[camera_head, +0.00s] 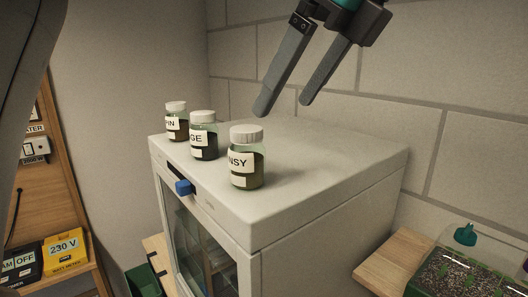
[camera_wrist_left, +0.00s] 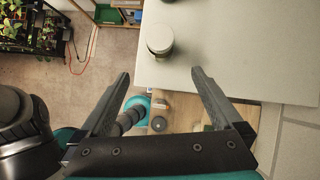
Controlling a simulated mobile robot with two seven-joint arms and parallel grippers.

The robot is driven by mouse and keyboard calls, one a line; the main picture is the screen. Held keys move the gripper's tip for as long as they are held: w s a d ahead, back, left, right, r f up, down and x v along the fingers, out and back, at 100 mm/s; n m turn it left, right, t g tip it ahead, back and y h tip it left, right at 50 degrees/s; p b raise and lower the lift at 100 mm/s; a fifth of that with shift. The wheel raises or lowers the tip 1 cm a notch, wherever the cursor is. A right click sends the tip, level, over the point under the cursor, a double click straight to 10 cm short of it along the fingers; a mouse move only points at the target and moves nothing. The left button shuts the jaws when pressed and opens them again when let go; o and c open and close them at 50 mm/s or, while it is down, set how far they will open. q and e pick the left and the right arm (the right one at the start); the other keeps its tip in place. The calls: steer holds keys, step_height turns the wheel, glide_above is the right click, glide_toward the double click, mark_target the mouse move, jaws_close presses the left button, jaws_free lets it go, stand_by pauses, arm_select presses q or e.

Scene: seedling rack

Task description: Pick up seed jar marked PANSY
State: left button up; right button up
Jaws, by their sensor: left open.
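The seed jar whose visible label reads "NSY" (camera_head: 246,166) stands upright on the pale cabinet top (camera_head: 330,165), nearest the front corner. It has a white lid and dark contents. My left gripper (camera_head: 284,104) is open and empty, above and behind the jars, apart from them. In the left wrist view, a white-lidded jar (camera_wrist_left: 159,42) stands ahead of the open fingers (camera_wrist_left: 161,76), between their lines; its label is not readable there. My right gripper is not in view.
Jars reading "GE" (camera_head: 203,140) and "IN" (camera_head: 176,124) stand in a row to the left. A brick wall (camera_head: 450,80) is behind the cabinet. A seedling tray (camera_head: 460,272) is at lower right. The top's right side is clear.

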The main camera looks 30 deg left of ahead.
mark_target(247, 163)
arm_select(q)
steer(key=x, duration=0.8)
steer(key=shift+a+f, duration=0.2)
steer(key=shift+a, duration=0.1)
steer(key=shift+a+f, duration=0.2)
steer(key=shift+f, duration=0.15)
steer(key=x, duration=0.4)
steer(key=shift+w+a+f, duration=0.25)
steer(key=shift+w+a, duration=0.1)
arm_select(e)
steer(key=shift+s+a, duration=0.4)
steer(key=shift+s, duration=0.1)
arm_select(q)
steer(key=shift+c, duration=0.2)
steer(key=shift+r, duration=0.1)
steer(key=c, duration=1.5)
